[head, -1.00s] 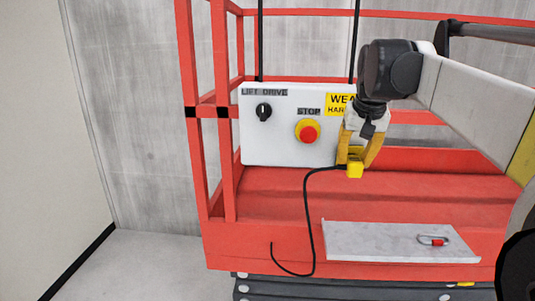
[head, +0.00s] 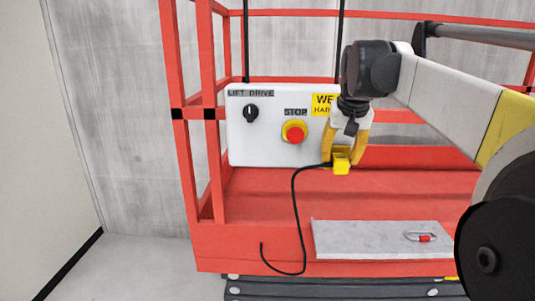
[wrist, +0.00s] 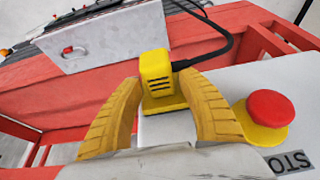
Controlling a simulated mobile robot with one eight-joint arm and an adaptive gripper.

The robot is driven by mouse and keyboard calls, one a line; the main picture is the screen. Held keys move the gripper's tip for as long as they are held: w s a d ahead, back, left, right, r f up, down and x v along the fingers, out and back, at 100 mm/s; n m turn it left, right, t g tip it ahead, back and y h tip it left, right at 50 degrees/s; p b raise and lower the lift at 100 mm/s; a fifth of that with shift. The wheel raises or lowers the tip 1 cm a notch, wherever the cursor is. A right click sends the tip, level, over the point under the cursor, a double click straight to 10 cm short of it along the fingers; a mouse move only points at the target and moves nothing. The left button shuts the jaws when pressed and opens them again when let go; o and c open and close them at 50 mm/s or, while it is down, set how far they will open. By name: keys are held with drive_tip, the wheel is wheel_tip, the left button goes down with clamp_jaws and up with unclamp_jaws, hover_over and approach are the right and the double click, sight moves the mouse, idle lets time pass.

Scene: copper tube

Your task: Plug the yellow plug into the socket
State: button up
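The yellow plug (head: 342,167) is between the two yellow-padded fingers of my gripper (head: 345,150), which points down in front of the right part of the white control box (head: 262,145). In the wrist view the plug (wrist: 155,70) sits between the fingertips (wrist: 158,95), and the fingers are closed on it. A black cable (head: 297,205) runs from the plug, hangs down and curls at its lower end. I cannot make out a socket in either view; my gripper hides part of the box's right side.
The box carries a black knob (head: 251,113) and a red stop button (head: 294,132) on a yellow base. A red railing (head: 209,150) stands at the left. A grey plate (head: 365,240) with a carabiner (head: 420,237) lies on the red platform below.

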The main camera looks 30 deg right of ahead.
drive_tip(key=shift+o, duration=0.2)
drive_tip(key=v, duration=1.2)
drive_tip(key=a+f+n+t+b, duration=0.1)
drive_tip(key=a+f+b, duration=0.5)
drive_tip(key=f, duration=0.6)
drive_tip(key=s+a+f+n+b, duration=0.1)
drive_tip(key=a+f+b, duration=0.4)
drive_tip(key=f+b, duration=0.5)
drive_tip(key=a+f+n+t+b, duration=0.1)
drive_tip(key=a+f+b, duration=0.45)
drive_tip(key=f, duration=0.75)
drive_tip(key=s+a+f+n+b, duration=0.1)
drive_tip(key=f+b, duration=0.4)
drive_tip(key=f, duration=0.6)
drive_tip(key=s+a+f+n+t+y+b, duration=0.1)
drive_tip(key=s+a+f+b, duration=0.3)
drive_tip(key=f, duration=0.7)
drive_tip(key=s+a+f+n+y+b, duration=0.1)
drive_tip(key=s+a+f+b, duration=0.2)
drive_tip(key=a+f+b, duration=0.3)
wheel_tip(320, 180, down, 5)
drive_tip(key=shift+r+n+b, duration=0.1)
drive_tip(key=shift+n+b, duration=0.2)
drive_tip(key=shift+b, duration=0.2)
